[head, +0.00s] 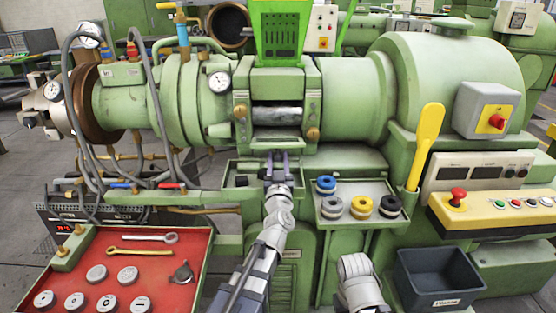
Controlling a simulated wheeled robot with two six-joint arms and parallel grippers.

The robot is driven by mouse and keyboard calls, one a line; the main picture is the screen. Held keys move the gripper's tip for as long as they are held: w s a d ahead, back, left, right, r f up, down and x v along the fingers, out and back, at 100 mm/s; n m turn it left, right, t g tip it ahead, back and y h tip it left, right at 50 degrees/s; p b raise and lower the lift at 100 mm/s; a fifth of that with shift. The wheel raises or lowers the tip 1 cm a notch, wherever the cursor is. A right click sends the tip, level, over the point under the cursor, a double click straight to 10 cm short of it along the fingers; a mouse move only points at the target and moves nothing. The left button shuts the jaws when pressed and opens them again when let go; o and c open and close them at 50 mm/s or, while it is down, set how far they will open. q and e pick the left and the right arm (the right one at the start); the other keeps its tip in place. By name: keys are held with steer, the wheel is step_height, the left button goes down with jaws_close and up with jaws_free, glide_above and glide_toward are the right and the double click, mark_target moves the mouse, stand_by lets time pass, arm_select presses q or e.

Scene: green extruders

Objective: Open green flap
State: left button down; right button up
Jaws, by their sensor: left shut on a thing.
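The green extruder (342,95) fills the middle of the head view. Below its opening, which shows a metal roller (277,114), is a green flap (280,143). The flap looks folded down, and its lower part is hidden by my gripper. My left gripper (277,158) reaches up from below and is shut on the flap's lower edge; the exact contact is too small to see. A bright green hopper (281,32) stands above the opening. Part of my right arm shows at the bottom, with its gripper out of view.
A tray (343,222) with blue, yellow and black rings is right of my left arm. A red board (110,270) with tools and discs is at lower left. A dark bin (438,277), a yellow lever (427,142) and a control panel (497,205) are at right. Hoses (152,85) hang at left.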

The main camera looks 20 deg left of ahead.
arm_select(q)
steer(key=shift+w+f, duration=0.1)
steer(key=shift+c, duration=2.3)
jaws_free()
steer(key=b+v, duration=0.2)
steer(key=v, duration=0.5)
steer(key=shift+s, duration=0.35)
steer(key=shift+d+f, duration=0.1)
steer(key=shift+f, duration=0.1)
